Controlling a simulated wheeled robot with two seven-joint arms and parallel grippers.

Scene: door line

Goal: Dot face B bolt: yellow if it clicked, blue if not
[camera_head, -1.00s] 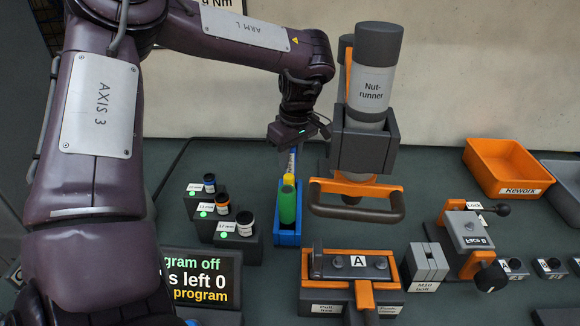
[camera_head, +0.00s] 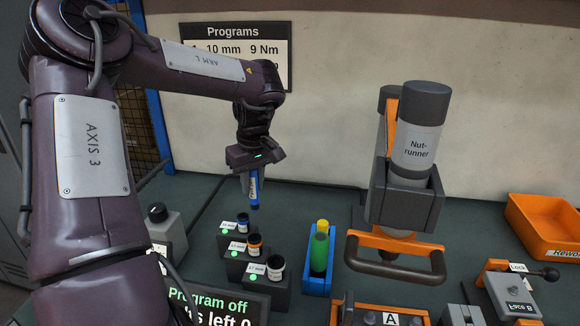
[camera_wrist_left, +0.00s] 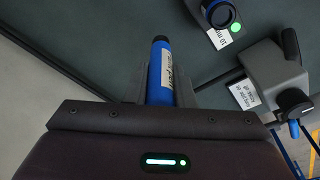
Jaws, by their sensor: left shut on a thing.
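My left gripper (camera_head: 252,178) is shut on a blue paint marker (camera_head: 254,195), held upright above the table, behind and above the small socket stands. The marker also shows between the fingers in the left wrist view (camera_wrist_left: 160,75); its label is only partly readable. A blue holder (camera_head: 317,284) stands to the right with a green marker (camera_head: 319,253) and a yellow marker (camera_head: 322,225) in it. My right gripper is not in view.
The nutrunner (camera_head: 412,150) stands in its holder with an orange-framed handle right of the marker holder. Socket stands (camera_head: 257,262) and a program display (camera_head: 215,305) lie at front left. An orange Rework bin (camera_head: 545,230) is at the right.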

